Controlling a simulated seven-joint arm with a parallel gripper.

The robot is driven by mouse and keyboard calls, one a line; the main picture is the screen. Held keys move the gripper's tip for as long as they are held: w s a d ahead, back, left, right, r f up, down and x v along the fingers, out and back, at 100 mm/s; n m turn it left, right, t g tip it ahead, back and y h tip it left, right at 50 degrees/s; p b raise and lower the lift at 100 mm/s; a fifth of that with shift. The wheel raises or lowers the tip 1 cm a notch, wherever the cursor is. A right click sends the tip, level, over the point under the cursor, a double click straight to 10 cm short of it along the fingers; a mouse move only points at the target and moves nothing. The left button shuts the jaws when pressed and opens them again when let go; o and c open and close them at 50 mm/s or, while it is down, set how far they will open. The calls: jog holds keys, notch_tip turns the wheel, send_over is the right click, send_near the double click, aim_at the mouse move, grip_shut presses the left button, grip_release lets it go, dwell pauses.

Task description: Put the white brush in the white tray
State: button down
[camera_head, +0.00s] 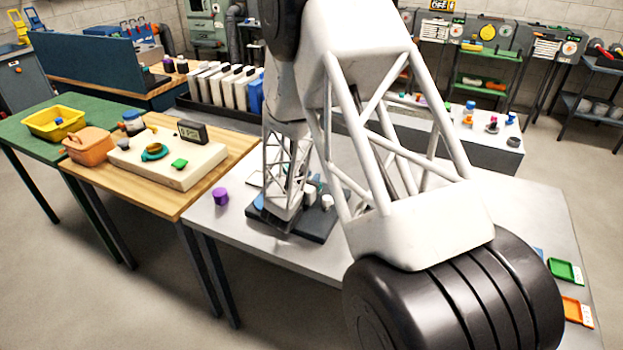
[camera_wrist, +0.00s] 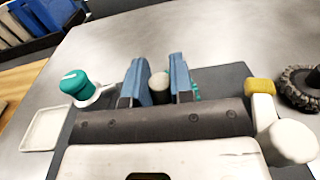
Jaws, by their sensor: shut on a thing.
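In the wrist view, my gripper (camera_wrist: 158,82) has its two blue fingers closed around a pale grey-white rounded knob (camera_wrist: 159,88). It looks like the handle end of a brush; its lower part is hidden by the gripper body. The white tray (camera_wrist: 45,129), shallow and empty where visible, lies on the grey table left of my gripper. Another white rounded knob (camera_wrist: 290,141) stands at the right, close to the gripper body. In the head view, my arm hides much of the work area, and I cannot make out the fingers.
A teal-topped piece (camera_wrist: 75,84) stands left of my fingers. A yellow block (camera_wrist: 260,87) and a black bristly ring (camera_wrist: 302,88) are at the right. A dark board (camera_head: 310,229) lies under my gripper. A purple piece (camera_head: 221,196) and green tray (camera_head: 566,271) are on the table.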

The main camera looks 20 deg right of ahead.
jog(key=c, duration=1)
grip_release()
jog(key=shift+f, duration=0.1)
jog(key=v, duration=0.7)
jog(key=shift+s+a, duration=0.1)
jog(key=shift+a, duration=0.1)
jog(key=shift+r, duration=4)
